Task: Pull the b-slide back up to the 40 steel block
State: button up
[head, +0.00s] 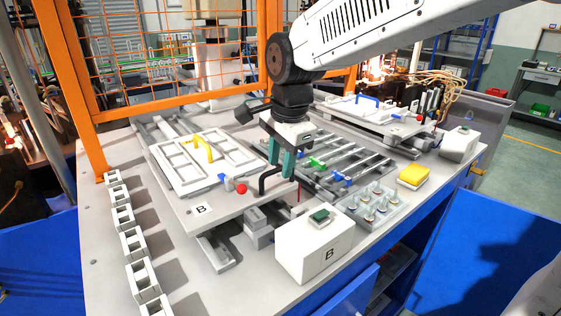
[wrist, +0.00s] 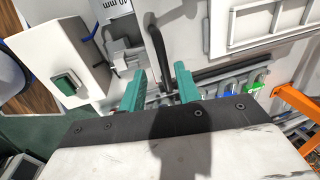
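The b-slide (head: 180,208) is a light grey plate with a "B" label, bearing a white frame with a yellow handle. A black bar handle (head: 264,184) stands at its front right edge; it also shows in the wrist view (wrist: 153,38). My gripper (head: 281,163) is over this handle, pointing down. In the wrist view its two teal fingers (wrist: 160,88) are apart, with the handle in the gap between them; contact is not visible. A grey steel block (head: 258,225) sits in front of the slide, also in the wrist view (wrist: 124,58).
A white box marked B with a green button (head: 318,248) stands close in front. A tray of small parts (head: 372,207) and a yellow-topped box (head: 412,177) are to the right. Rails with green and blue clamps (head: 335,165) lie behind. White blocks (head: 133,243) line the left.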

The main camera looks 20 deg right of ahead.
notch_tip(320, 180, up, 7)
jog(key=s, duration=0.1)
jog(key=shift+s+d, duration=0.2)
jog(key=shift+d, duration=0.1)
jog(key=s+d+f+n, duration=0.3)
jog(key=s+n, duration=0.1)
jog(key=s, duration=0.3)
jog(key=s+d+f+n, duration=0.2)
jog(key=s+d+n, duration=0.2)
jog(key=s, duration=0.3)
jog(key=s+d+f+n, duration=0.3)
jog(key=s+n, duration=0.2)
jog(key=s, duration=0.3)
jog(key=shift+d+f+n+g+h, duration=0.25)
jog(key=shift+f+n+g+h, duration=0.05)
jog(key=shift+f+n+h, duration=0.1)
